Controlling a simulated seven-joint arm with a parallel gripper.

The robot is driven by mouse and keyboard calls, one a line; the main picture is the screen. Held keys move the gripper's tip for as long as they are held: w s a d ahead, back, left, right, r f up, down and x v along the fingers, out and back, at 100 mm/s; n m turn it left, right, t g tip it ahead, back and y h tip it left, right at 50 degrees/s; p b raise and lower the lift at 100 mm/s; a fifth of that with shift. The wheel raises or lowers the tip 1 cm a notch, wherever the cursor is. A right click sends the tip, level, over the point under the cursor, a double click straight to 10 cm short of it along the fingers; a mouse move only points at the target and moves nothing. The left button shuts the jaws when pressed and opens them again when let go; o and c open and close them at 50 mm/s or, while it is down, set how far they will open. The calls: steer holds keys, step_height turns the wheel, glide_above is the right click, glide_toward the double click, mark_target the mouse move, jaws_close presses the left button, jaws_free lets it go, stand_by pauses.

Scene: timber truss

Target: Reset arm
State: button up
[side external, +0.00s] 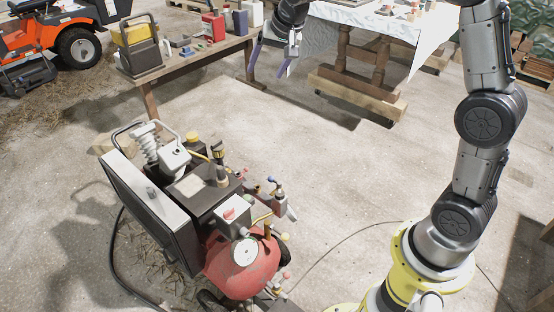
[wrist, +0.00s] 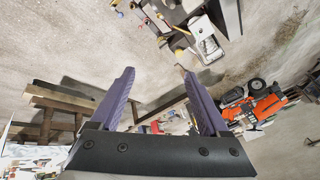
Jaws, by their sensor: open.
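My gripper (side external: 273,60) is at the top middle of the side external view, with its two purple fingers apart and pointing down. It is in the air in front of the wooden bench and the white-covered table. In the wrist view my gripper (wrist: 160,98) shows both purple fingers spread wide with nothing held between them. No timber truss parts can be made out.
A red compressor (side external: 243,268) stands on the concrete floor at lower left. A wooden bench (side external: 190,66) with cans and tools is at upper left, near an orange mower (side external: 45,38). A white-covered table (side external: 375,25) stands at the back. The middle floor is clear.

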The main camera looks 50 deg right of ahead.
steer(key=s+a+r+n+t, duration=0.15)
steer(key=s+r, duration=0.25)
steer(key=s, duration=0.5)
steer(key=s+a+r+n, duration=0.25)
steer(key=s+r, duration=0.25)
steer(key=s, duration=0.4)
steer(key=s+a+f+n, duration=0.1)
steer(key=s+f, duration=0.3)
steer(key=s, duration=0.4)
steer(key=s+f+n+g, duration=0.1)
steer(key=s+f+n, duration=0.2)
steer(key=s+f, duration=0.2)
steer(key=s, duration=0.3)
steer(key=shift+s+a+f+n+y, duration=0.3)
steer(key=shift+s+a+n, duration=0.05)
steer(key=shift+a+n, duration=0.05)
steer(key=shift+g, duration=0.25)
